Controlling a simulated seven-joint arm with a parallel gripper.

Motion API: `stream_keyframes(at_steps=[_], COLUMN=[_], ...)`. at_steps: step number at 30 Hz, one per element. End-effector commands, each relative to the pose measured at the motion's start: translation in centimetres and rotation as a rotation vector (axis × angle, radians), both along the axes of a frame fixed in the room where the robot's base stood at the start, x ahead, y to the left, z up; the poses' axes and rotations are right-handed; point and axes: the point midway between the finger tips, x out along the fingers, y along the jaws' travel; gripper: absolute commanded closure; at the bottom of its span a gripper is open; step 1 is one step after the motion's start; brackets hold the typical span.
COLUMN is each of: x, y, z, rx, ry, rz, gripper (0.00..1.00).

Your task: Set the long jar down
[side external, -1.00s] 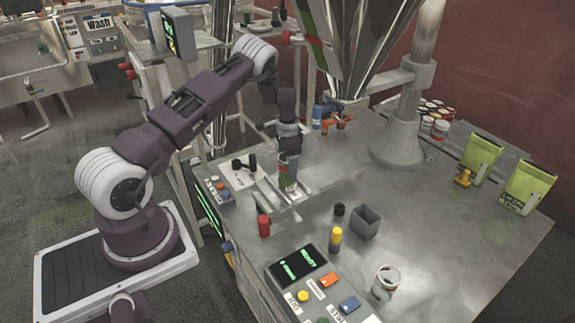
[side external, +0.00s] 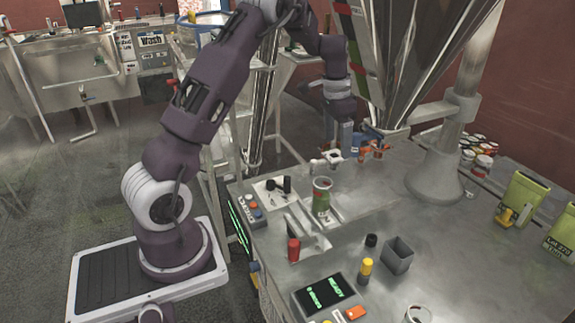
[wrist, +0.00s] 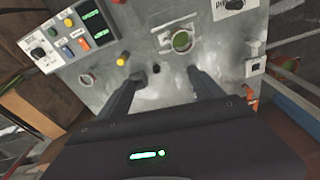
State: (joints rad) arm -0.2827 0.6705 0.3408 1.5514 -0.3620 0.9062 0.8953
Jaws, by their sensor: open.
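The long jar (side external: 321,203), with a green and red label, stands upright on the bench at the grey slotted fixture (side external: 308,232). It is open at the top. The wrist view shows the jar (wrist: 181,41) from above, beyond my fingers and clear of them. My gripper (wrist: 166,82) is open, with its two dark fingers spread and nothing between them. In the side view my wrist hangs behind and above the jar, apart from it; the fingertips are hard to make out there.
A red-topped cylinder (side external: 293,250), a yellow-topped cylinder (side external: 365,271), a small black cap (side external: 371,240) and a grey square bin (side external: 397,256) stand in front. A button panel (side external: 331,294) lies at the front edge. The steel hopper (side external: 425,60) hangs overhead; orange valve parts (side external: 373,150) sit behind.

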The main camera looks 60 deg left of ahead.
Motion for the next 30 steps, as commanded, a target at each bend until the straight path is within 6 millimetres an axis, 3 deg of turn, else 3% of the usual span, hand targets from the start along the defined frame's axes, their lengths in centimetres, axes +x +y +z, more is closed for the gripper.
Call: stream_keyframes(at_steps=[1, 3, 5, 7, 9, 12, 15, 19, 30], x=[-1.2, -4.0, -7.3, -12.1, -17.2, -23.4, -27.4, -29.4, -29.5], y=[-2.9, -7.2, -10.8, -14.7, -17.8, -20.2, -21.1, -21.3, -21.3], z=[4.0, 8.6, 12.0, 14.8, 16.2, 16.1, 15.0, 14.0, 14.0], rx=[-0.014, -0.032, -0.047, -0.055, -0.054, -0.039, -0.024, -0.013, -0.014], ry=[-0.045, -0.097, -0.142, -0.195, -0.245, -0.31, -0.36, -0.388, -0.389], rz=[0.017, 0.044, 0.061, 0.073, 0.081, 0.095, 0.113, 0.128, 0.132], gripper=[0.24, 0.24, 0.24, 0.24, 0.24, 0.24, 0.24, 0.24, 0.24])
